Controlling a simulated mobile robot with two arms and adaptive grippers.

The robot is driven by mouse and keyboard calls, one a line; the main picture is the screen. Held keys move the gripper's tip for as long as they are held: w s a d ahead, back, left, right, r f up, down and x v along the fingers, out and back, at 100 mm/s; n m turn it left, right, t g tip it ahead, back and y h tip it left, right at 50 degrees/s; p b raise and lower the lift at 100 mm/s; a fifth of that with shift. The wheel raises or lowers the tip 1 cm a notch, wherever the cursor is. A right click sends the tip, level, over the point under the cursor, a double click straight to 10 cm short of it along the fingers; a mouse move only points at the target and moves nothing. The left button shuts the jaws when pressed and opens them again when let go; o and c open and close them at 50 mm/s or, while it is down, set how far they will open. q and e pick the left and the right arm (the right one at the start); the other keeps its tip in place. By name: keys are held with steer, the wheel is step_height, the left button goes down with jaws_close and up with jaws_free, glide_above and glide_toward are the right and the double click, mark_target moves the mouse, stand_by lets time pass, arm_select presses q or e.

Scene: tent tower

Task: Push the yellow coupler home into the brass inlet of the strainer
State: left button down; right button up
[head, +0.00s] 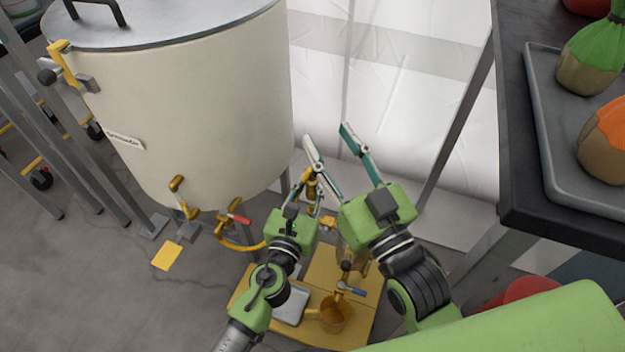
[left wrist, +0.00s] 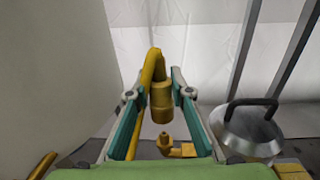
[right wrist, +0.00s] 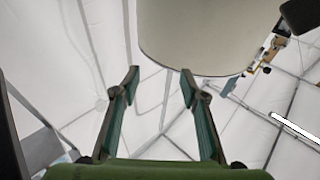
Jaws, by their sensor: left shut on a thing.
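The yellow coupler (left wrist: 161,103) hangs upright on the end of the yellow hose in the left wrist view. My left gripper (left wrist: 158,84) is shut on it, with a teal pad on each side. The coupler also shows in the head view (head: 311,186), partly behind the grippers. The brass inlet (left wrist: 166,142) stands below the coupler in the left wrist view, with a visible gap between them. A silver lidded vessel (left wrist: 247,137), perhaps the strainer, stands right of the inlet. My right gripper (head: 327,133) is open and empty beside the left gripper, its fingers pointing away.
A large cream tank (head: 190,110) stands at the left, with a red-handled valve (head: 238,218) low down. A yellow board (head: 322,262) carries an amber jug (head: 333,314) and a blue-handled tap (head: 351,290). A dark table (head: 517,180) with a grey tray (head: 553,165) stands at the right.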

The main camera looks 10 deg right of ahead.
arm_select(q)
step_height(320, 180, down, 2)
steer(key=shift+f+b, duration=0.15)
steer(key=shift+b, duration=0.95)
steer(key=shift+f, duration=0.2)
arm_select(e)
steer(key=s+r+t+y, duration=0.2)
steer(key=s+r+t, duration=0.5)
steer(key=r, duration=0.4)
steer(key=shift+d+r+y, duration=0.15)
steer(key=shift+r+y, duration=0.15)
steer(key=shift+w+f, duration=0.1)
steer(key=shift+w, duration=0.1)
stand_by(0.6)
arm_select(q)
steer(key=shift+f, duration=0.1)
arm_select(e)
steer(key=shift+s, duration=0.3)
